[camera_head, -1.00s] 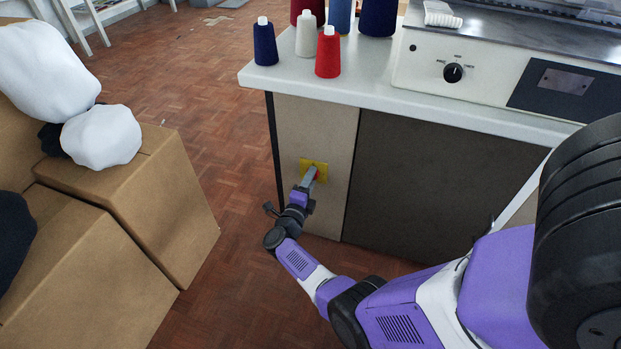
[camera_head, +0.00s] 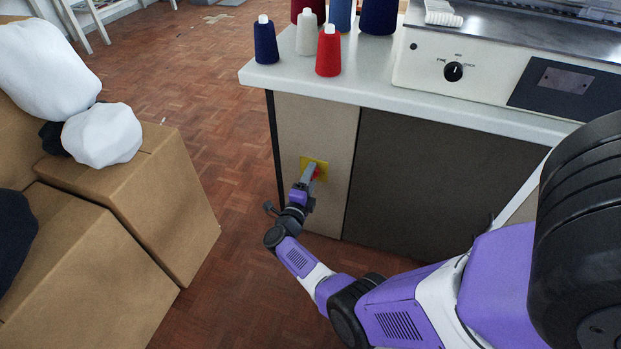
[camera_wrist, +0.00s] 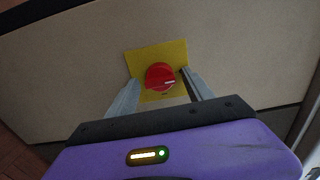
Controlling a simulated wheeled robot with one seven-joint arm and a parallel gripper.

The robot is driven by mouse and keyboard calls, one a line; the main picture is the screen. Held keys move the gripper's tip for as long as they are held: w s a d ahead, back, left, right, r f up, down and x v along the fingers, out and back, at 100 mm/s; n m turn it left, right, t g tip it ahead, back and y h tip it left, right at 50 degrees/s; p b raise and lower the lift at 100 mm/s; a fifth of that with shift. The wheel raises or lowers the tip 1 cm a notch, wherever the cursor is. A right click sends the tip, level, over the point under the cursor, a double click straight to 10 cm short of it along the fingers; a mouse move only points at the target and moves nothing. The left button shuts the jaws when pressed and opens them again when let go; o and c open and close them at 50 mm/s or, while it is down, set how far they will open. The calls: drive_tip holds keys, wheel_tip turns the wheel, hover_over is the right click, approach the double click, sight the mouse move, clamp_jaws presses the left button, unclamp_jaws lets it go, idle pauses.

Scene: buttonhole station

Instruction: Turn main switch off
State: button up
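The main switch is a round red knob (camera_wrist: 160,77) on a yellow plate (camera_wrist: 165,52), fixed to the beige cabinet panel. A short white mark on the knob points to the right in the wrist view. My gripper (camera_wrist: 159,79) faces the plate with one finger on each side of the knob. Small gaps seem to show between fingers and knob, so it looks open around the knob. In the head view, my gripper (camera_head: 308,175) covers part of the knob (camera_head: 317,172) and the yellow plate (camera_head: 320,163).
The cabinet's beige panel (camera_head: 335,125) stands under a white worktop (camera_head: 350,85) with several thread cones and a machine with a black dial (camera_head: 453,72). Cardboard boxes (camera_head: 165,200) stand at left, with bare wood floor (camera_head: 215,130) between.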

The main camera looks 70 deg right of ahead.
drive_tip(key=a+p, duration=0.2)
drive_tip(key=a, duration=0.5)
drive_tip(key=shift+s+a, duration=0.35)
drive_tip(key=shift+a, duration=0.05)
drive_tip(key=shift+w, duration=0.1)
